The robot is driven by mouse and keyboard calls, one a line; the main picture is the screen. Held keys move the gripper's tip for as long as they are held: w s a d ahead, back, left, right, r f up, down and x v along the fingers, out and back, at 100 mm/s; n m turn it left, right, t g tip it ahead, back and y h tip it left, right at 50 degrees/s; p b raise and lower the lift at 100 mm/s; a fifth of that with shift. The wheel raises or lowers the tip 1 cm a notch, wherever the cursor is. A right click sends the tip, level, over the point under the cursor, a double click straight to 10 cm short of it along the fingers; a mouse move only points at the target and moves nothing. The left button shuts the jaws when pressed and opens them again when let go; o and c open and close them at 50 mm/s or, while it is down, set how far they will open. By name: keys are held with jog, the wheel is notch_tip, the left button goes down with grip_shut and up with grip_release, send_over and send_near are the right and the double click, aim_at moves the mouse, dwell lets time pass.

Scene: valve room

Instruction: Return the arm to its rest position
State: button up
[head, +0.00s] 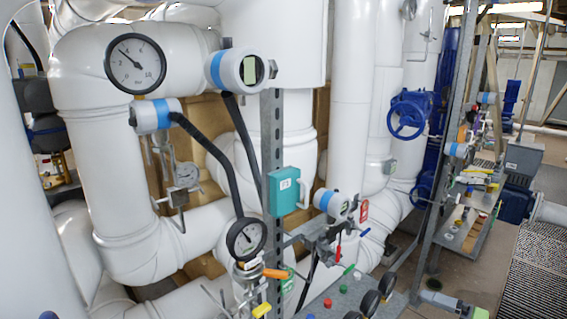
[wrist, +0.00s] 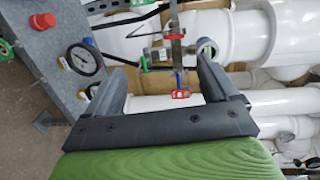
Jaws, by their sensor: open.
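My gripper (wrist: 160,74) shows in the wrist view with its two dark fingers spread wide apart and nothing held between them. Beyond the gap is thin pipework with a small red tag (wrist: 181,94), which appears apart from the fingers. A green ribbed surface fills the bottom of the wrist view below the dark crossbar. In the head view, neither my gripper nor my arm can be made out.
Large white pipes (head: 120,190) fill the left and middle of the head view. A steel post (head: 272,150) carries a teal box (head: 284,190). Gauges (head: 135,63) and a blue handwheel (head: 408,115) stand out. In the wrist view, a grey panel has a red button (wrist: 42,21).

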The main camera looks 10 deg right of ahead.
jog(key=w+a+n+g+h, duration=0.25)
jog(key=a+n+g, duration=0.35)
jog(key=a+g, duration=0.95)
jog(key=s+a+r+n+t+h, duration=0.2)
jog(key=s+a, duration=0.4)
jog(key=s, duration=0.3)
jog(key=s+a+r+n+t+h, duration=0.2)
jog(key=s+a+r+t+h, duration=0.3)
jog(key=s, duration=0.5)
notch_tip(320, 180, up, 2)
jog(key=shift+s+a+r+n, duration=0.15)
jog(key=shift+s+a+n, duration=0.2)
jog(key=shift+a, duration=0.7)
jog(key=shift+w+a, duration=0.1)
